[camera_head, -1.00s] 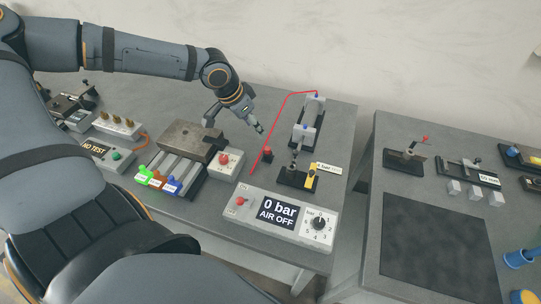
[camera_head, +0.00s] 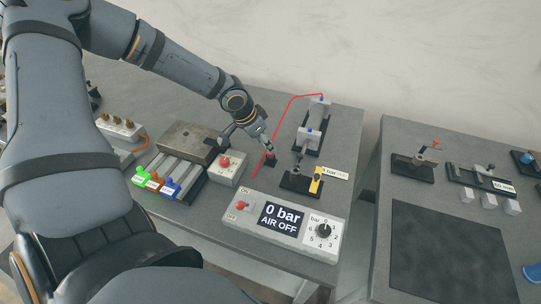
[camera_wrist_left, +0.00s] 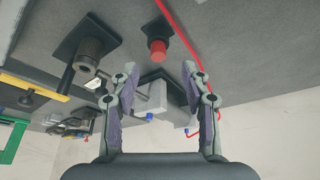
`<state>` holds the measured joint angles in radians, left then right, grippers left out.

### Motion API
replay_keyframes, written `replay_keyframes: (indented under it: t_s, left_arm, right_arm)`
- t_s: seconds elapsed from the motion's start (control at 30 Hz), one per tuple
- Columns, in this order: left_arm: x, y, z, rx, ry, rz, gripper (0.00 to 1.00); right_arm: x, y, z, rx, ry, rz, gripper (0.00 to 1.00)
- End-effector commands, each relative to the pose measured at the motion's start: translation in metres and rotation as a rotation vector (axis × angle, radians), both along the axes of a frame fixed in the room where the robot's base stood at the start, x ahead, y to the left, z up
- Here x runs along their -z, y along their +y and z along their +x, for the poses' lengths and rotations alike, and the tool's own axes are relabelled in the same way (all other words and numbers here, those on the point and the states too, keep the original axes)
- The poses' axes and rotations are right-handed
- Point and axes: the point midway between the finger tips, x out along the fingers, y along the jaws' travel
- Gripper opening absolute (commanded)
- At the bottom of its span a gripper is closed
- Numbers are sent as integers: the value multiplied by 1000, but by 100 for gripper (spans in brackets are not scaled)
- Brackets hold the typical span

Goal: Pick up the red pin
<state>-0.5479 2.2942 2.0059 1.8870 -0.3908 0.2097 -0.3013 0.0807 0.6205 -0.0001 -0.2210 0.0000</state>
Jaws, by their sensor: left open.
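The red pin (camera_wrist_left: 157,47) is a short red cylinder standing out of a dark square base, near the top middle of the left wrist view. In the head view the red pin (camera_head: 268,162) is small and partly hidden by my gripper. My left gripper (camera_wrist_left: 163,76) is open and empty, its two fingers spread in the wrist view with the pin beyond and between them. In the head view my left gripper (camera_head: 267,142) reaches down from the upper left, its tips close to the pin. I cannot tell whether they touch. My right gripper is not in view.
A red hose (camera_head: 281,129) runs close beside the pin to a grey cylinder unit (camera_head: 310,137). A black fixture (camera_head: 299,183) stands to the right. A red-button box (camera_head: 226,168) is at left, and a control panel (camera_head: 283,219) reading "0 bar AIR OFF" is in front.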

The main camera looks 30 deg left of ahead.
Motion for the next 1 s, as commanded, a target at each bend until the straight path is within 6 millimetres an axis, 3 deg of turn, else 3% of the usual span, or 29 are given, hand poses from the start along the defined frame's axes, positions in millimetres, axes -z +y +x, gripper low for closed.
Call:
replay_keyframes:
  t_s: [0.3,0.57,0.9,1.0]
  left_arm:
    - [41,-7,13,0,4,4,47]
    - [45,-8,16,-1,0,2,47]
    - [45,-8,16,-1,0,2,3]
    - [45,-8,15,-1,0,2,0]
  right_arm:
    - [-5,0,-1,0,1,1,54]
    - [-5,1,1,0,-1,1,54]
    - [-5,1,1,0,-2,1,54]
    - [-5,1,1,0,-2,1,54]
